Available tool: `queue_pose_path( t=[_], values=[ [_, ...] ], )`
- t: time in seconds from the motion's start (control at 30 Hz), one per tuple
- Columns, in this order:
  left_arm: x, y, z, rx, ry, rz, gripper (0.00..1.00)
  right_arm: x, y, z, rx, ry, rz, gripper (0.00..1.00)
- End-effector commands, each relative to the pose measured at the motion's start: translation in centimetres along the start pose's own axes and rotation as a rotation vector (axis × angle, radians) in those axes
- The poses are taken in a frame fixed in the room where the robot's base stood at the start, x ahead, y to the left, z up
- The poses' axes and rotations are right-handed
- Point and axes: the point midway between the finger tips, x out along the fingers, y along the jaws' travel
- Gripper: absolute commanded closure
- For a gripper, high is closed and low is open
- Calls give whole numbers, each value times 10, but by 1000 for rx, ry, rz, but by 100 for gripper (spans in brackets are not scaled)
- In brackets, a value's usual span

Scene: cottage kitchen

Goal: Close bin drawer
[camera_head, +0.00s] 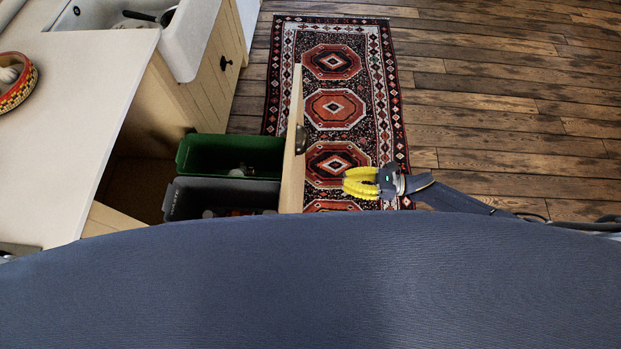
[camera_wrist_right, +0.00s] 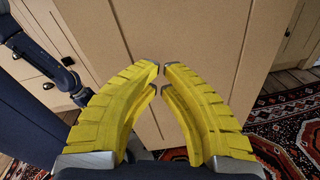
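The bin drawer is pulled out from the cabinet at the left of the head view. Its pale front panel (camera_head: 292,165) stands edge-on with a dark knob (camera_head: 302,138). Behind the panel sit a green bin (camera_head: 215,157) and a grey bin (camera_head: 190,196). My right gripper (camera_head: 346,183) is to the right of the panel, apart from it. In the right wrist view its yellow fingers (camera_wrist_right: 160,75) have tips almost together, with nothing between them. The broad tan panel (camera_wrist_right: 210,40) fills the view ahead of them. My left gripper is not clearly in view.
A pale worktop (camera_head: 75,120) with a patterned bowl (camera_head: 15,80) and a white sink (camera_head: 180,45) is on the left. A red patterned rug (camera_head: 385,100) lies on the wooden floor (camera_head: 500,110). My blue body covers the foreground.

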Motion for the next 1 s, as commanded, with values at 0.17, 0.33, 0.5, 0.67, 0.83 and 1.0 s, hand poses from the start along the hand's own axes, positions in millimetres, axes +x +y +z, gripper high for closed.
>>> queue_pose_path(
  t=[0.17,0.33,0.5,0.67,0.83,1.0],
  values=[
    [0,0,0,0,0,0,28,0,14,9,-189,-41,59,100],
    [0,0,0,0,-1,0,28,0,17,12,-280,-60,69,100],
    [0,0,1,1,-1,1,28,10,18,13,-307,-60,68,100],
    [0,0,1,1,-1,1,28,32,19,14,-308,-62,68,100],
    [0,0,1,1,-1,1,28,62,21,16,-306,-61,68,100],
    [0,1,1,1,-1,1,28,91,23,17,-306,-61,67,100]
  ],
)
